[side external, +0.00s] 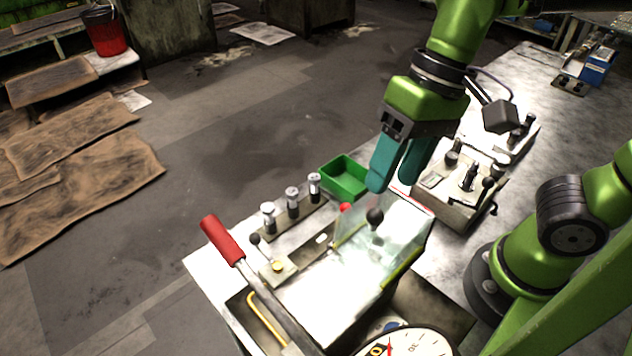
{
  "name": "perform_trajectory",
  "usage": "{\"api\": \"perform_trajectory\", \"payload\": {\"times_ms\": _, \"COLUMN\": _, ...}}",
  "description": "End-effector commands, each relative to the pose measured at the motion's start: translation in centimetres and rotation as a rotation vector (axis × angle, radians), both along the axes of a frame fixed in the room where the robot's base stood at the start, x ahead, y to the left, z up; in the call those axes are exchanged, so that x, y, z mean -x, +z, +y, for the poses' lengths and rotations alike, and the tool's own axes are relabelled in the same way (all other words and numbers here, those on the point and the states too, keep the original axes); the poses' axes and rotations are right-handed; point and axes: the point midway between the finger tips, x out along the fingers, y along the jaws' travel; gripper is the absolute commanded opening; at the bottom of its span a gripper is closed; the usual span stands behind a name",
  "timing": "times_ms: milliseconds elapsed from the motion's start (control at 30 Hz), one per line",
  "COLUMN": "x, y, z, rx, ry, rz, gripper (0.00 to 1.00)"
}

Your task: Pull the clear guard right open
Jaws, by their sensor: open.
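The clear guard (362,238) is a see-through panel standing on the pale machine top. A round black knob (375,216) shows at the guard. My gripper (388,186) has two teal fingers and points down just above and behind the guard's upper edge, close to the black knob. The fingers are apart and I see nothing between them. Whether a fingertip touches the guard or the knob, I cannot tell. How far open the guard stands is hard to make out through the clear panel.
A green bin (344,178) and a row of metal posts (292,202) stand left of the guard. A red-handled lever (222,240) rises at the front left. A dial gauge (408,343) is at the bottom. A metal fixture (463,190) stands to the right.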

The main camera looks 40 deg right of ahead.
Motion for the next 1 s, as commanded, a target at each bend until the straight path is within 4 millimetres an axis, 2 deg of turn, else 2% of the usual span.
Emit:
{"api": "perform_trajectory", "payload": {"times_ms": 100, "x": 0.0, "y": -2.3, "z": 0.7, "rx": 0.002, "ry": 0.002, "rz": 0.005, "gripper": 0.52}}
{"api": "perform_trajectory", "payload": {"times_ms": 300, "x": -0.2, "y": -4.7, "z": 1.6, "rx": 0.001, "ry": 0.001, "rz": 0.003, "gripper": 0.52}}
{"api": "perform_trajectory", "payload": {"times_ms": 700, "x": -0.3, "y": -5.4, "z": 1.8, "rx": 0.0, "ry": 0.0, "rz": 0.0, "gripper": 0.52}}
{"api": "perform_trajectory", "payload": {"times_ms": 767, "x": -0.3, "y": -5.4, "z": 1.8, "rx": 0.0, "ry": 0.0, "rz": 0.0, "gripper": 0.44}}
{"api": "perform_trajectory", "payload": {"times_ms": 1000, "x": -0.3, "y": -5.4, "z": 1.8, "rx": -0.001, "ry": 0.0, "rz": 0.0, "gripper": 0.07}}
